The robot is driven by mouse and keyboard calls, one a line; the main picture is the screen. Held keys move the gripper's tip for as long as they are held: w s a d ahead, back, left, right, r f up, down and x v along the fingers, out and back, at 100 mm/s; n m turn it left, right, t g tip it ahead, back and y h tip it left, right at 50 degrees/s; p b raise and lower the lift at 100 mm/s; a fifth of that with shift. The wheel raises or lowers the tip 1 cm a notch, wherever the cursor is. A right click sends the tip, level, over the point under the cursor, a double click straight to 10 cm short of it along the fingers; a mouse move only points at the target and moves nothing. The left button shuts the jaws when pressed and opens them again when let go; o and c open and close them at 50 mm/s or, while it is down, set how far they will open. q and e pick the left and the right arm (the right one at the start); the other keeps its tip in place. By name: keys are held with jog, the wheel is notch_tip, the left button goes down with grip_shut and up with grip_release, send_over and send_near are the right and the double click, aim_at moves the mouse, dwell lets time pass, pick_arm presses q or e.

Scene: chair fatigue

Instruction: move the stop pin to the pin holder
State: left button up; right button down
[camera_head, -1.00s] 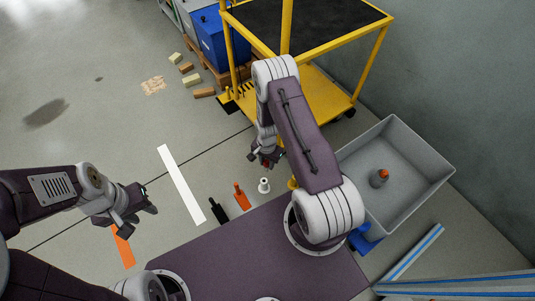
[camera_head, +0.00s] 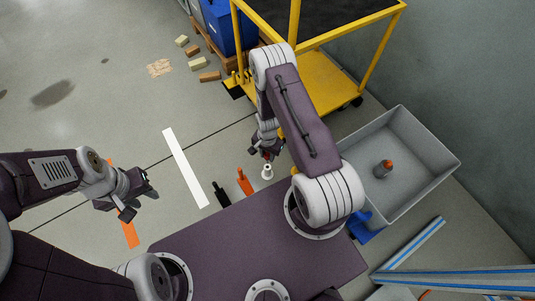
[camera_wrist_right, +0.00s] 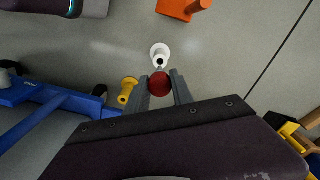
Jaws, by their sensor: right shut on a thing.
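A red round-ended piece (camera_wrist_right: 160,84), which looks like the stop pin, sits between the fingers of my right gripper (camera_wrist_right: 161,88). The rest of it is hidden or too small to make out. In the head view my right gripper (camera_head: 266,153) hangs low, just beyond a white upright piece (camera_head: 267,172). The wrist view shows this white piece (camera_wrist_right: 160,54), with a dark hole in its end, just beyond the red piece. I cannot tell whether they touch. I cannot tell for sure which thing is the pin holder. My left gripper (camera_head: 137,200) is open and empty at the left.
An orange piece (camera_head: 245,183) and a black one (camera_head: 221,194) stand beside the white one. A grey crate (camera_head: 438,150) holds an orange-topped item (camera_head: 384,168). A yellow trolley (camera_head: 325,82) stands behind. A yellow piece (camera_wrist_right: 127,90) is close by my right gripper. Floor at left is mostly clear.

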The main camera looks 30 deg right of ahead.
jog(key=shift+f+b, duration=0.95)
jog(key=shift+f, duration=0.65)
jog(key=shift+r+p, duration=0.1)
jog(key=shift+p, duration=0.2)
jog(key=shift+f+b, duration=2.25)
jog(key=shift+f, duration=0.5)
jog(key=c, duration=1)
grip_release()
notch_tip(320, 180, up, 10)
jog(key=p, duration=0.7)
jog(key=shift+f, duration=0.45)
